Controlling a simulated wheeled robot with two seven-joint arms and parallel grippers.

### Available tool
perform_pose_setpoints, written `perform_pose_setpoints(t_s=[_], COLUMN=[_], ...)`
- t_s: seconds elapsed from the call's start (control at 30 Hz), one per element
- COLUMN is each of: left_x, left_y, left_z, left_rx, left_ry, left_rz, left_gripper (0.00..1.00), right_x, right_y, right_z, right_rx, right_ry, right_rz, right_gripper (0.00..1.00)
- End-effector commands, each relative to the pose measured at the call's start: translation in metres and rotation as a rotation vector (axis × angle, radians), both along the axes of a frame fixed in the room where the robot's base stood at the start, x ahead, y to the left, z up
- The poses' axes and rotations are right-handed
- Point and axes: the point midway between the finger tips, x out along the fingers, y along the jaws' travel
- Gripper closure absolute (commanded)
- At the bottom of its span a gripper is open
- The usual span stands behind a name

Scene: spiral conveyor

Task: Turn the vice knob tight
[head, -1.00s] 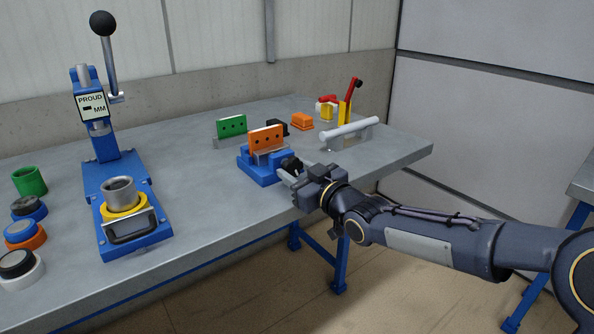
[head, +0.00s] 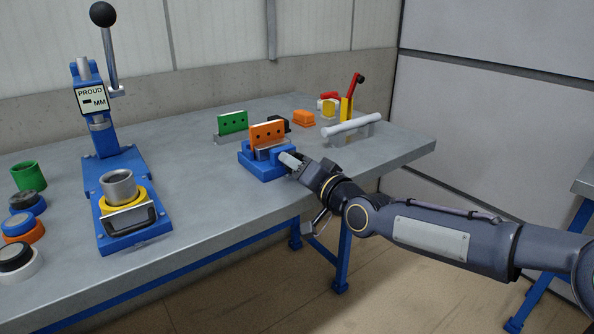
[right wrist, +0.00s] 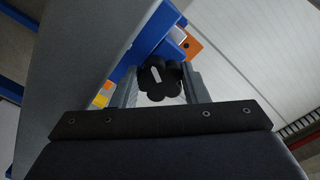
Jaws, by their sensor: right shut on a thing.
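The blue vice (head: 262,169) stands near the front edge of the bench, with an orange plate with dark holes (head: 267,134) upright in it. In the right wrist view the vice's black lobed knob (right wrist: 160,80) sits between the two fingers. My right gripper (head: 292,161) is at the vice's right side, shut on the knob; it also shows in the right wrist view (right wrist: 163,88). In the head view the gripper hides the knob. My left gripper is not in view.
A green plate (head: 232,122) stands behind the vice. A grey bar on a stand (head: 350,127) and a red-handled clamp (head: 351,95) are to the right. A blue lever press (head: 121,195) stands at the left. Bare bench (head: 190,170) lies between.

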Motion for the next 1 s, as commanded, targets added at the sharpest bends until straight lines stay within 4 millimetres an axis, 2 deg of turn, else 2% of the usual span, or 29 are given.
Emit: perform_pose_setpoints(t_s=[0.6, 1.0], left_x=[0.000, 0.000], left_y=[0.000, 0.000], left_z=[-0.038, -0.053], left_rx=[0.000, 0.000], left_ry=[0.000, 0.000], left_rz=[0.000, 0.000], left_gripper=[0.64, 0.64], right_x=[-0.001, -0.001], right_y=[0.001, 0.002], right_z=[-0.002, 0.001], right_rx=[0.468, 0.689], right_ry=[0.344, 0.505], right_rz=[0.002, 0.001], right_gripper=[0.82, 0.82])
